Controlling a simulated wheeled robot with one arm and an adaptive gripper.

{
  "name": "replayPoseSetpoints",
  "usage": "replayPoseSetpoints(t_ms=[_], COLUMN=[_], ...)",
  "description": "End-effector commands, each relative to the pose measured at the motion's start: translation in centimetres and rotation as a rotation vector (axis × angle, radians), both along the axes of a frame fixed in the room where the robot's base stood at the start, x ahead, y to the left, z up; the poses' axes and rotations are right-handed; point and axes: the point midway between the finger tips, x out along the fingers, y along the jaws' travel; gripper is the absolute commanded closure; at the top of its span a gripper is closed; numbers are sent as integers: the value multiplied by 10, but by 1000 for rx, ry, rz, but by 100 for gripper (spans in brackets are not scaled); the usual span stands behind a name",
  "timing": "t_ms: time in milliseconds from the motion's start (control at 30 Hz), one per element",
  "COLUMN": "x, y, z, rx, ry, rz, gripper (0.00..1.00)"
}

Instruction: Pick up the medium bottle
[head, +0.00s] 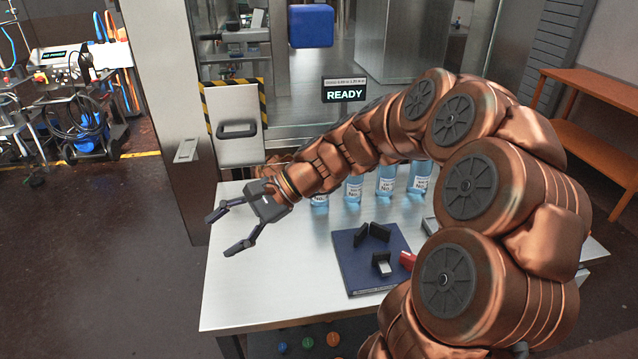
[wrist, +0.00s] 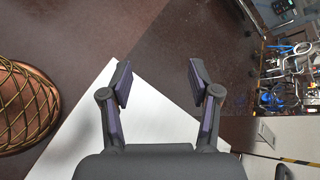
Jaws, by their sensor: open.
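Several clear blue bottles with white labels stand upright in a row on the metal table (head: 265,290), partly behind my arm in the head view. From left to right they are a first bottle (head: 320,198), a second bottle (head: 354,190), a third bottle (head: 386,181) and a fourth bottle (head: 419,178). Their tops are partly hidden, and I cannot tell which is the medium one. My gripper (head: 218,235) is open and empty above the table's left edge, left of the bottles. In the wrist view its fingers (wrist: 159,75) are spread, with no bottle between them.
A dark blue pad (head: 355,265) holding black blocks lies at the table's middle, with a red piece (head: 407,260) at its right. A machine with a READY display (head: 345,95) stands behind the table. The table's front left is clear. Wooden shelving (head: 590,130) stands right.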

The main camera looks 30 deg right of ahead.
Motion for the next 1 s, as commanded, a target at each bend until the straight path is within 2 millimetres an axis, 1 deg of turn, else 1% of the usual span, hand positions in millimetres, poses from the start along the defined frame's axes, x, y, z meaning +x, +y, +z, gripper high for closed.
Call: replayPoseSetpoints(t_ms=[33, 67, 100, 167, 200, 267, 300, 367, 400, 433, 467, 500, 600, 700, 800, 900, 1000], x=[20, 31, 46, 67, 80, 98, 108, 121, 127, 131, 134, 136, 138, 137, 136, 141, 151], y=[-17, -28, -43, -70, -90, -123, -145, -183, -208, -226, -244, -265, -312, -344, -360, -362, -357], z=[2, 4, 7, 10, 12, 12, 11, 10, 7, 5, 3, -1, -10, -16, -20, -21, -20], rx=[65, 106, 157, 238, 290, 374, 429, 509, 562, 598, 632, 678, 768, 828, 858, 868, 867], ry=[22, 34, 49, 72, 85, 107, 123, 139, 149, 156, 162, 170, 184, 188, 193, 195, 194], rz=[-79, -128, -191, -288, -354, -451, -515, -611, -673, -715, -755, -805, -907, -976, -1009, -1019, -1017], gripper=[38, 38, 38, 38, 38, 38, 38, 38, 38, 38, 38, 38, 38, 38, 38, 38, 38])
